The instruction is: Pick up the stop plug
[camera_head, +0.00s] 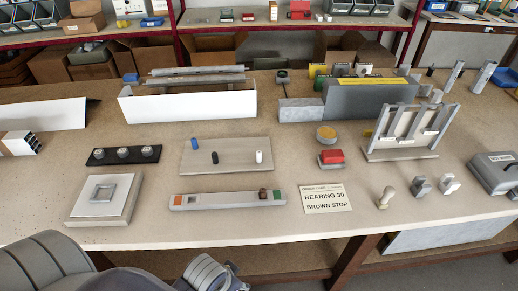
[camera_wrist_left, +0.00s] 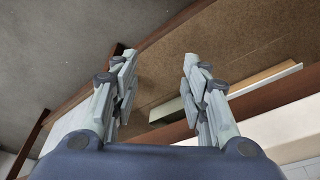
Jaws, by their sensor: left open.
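A small brown plug (camera_head: 263,193) stands on the grey bar (camera_head: 225,201) near its right end, beside a green patch. A blue plug (camera_head: 194,142), a black plug (camera_head: 215,157) and a white plug (camera_head: 259,156) stand on the flat board (camera_head: 237,168) behind the bar. A card (camera_head: 327,198) to the right reads "BEARING 30" and "BROWN STOP". My left gripper (camera_wrist_left: 158,78) is open and empty in the left wrist view, with no plug between its fingers. My right gripper is not in view.
A square plate block (camera_head: 104,196) is left of the bar, with a black strip of knobs (camera_head: 124,155) behind it. A red-topped block (camera_head: 331,158) and a slatted rack (camera_head: 408,130) stand to the right. The table's front edge is clear.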

